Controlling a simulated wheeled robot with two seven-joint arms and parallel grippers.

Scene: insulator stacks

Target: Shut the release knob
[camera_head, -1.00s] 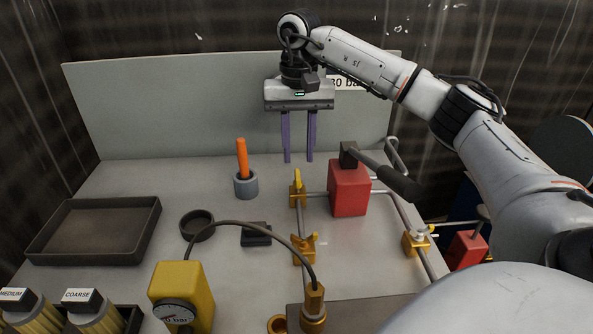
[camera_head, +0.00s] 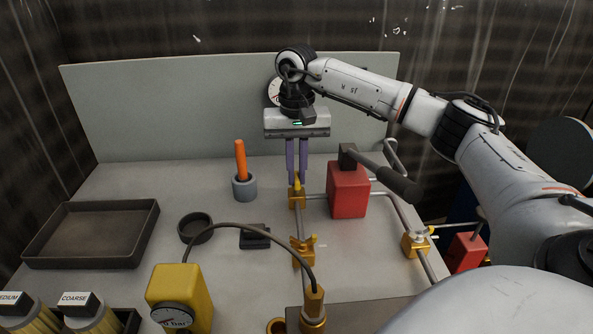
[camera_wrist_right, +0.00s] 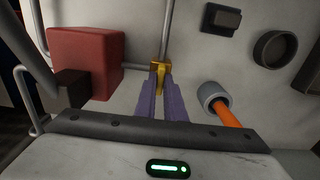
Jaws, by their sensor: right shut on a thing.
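A brass valve (camera_head: 297,200) with a small upright yellow knob sits on the grey pipe left of the red block. I take it as the release knob. My right gripper (camera_head: 297,181) points down with its purple fingers shut on this knob. The right wrist view shows the brass valve (camera_wrist_right: 162,68) at the fingertips, partly hidden by them. A second brass valve (camera_head: 303,250) sits nearer on the same pipe and a third (camera_head: 415,243) on the right. My left gripper is not in view.
A red block (camera_head: 348,190) with a dark lever handle (camera_head: 400,185) stands close right of the gripper. A grey cup (camera_head: 244,187) with an orange stick stands left. A dark tray (camera_head: 92,262), a round dish (camera_head: 195,228) and a yellow gauge box (camera_head: 180,290) lie nearer.

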